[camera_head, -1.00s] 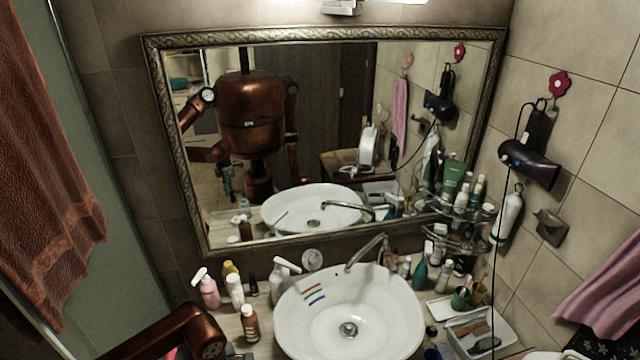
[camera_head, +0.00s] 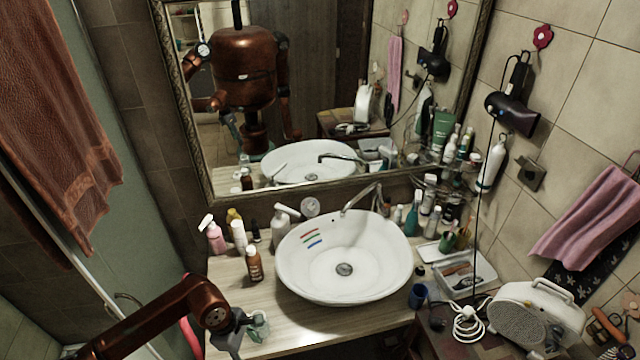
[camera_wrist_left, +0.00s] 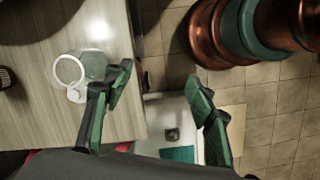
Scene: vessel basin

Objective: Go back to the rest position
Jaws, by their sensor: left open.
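My left gripper (camera_head: 234,334) hangs at the front left edge of the counter (camera_head: 300,328) in the head view, at the end of my copper arm. In the left wrist view my left gripper (camera_wrist_left: 160,74) has its two green fingers wide apart, with nothing between them. A clear cup (camera_head: 259,326) stands on the counter close beside the gripper. The cup also shows in the left wrist view (camera_wrist_left: 91,65), left of the fingers and outside them. The gap between the fingers lies over the floor past the counter edge. My right gripper does not show directly.
A white basin (camera_head: 346,277) fills the middle of the counter. Several bottles (camera_head: 254,264) stand left of it. A white radio (camera_head: 522,320) and a tray (camera_head: 468,277) are at the right. A brown towel (camera_head: 60,150) hangs at the left. A white object (camera_wrist_left: 168,112) is below the fingers.

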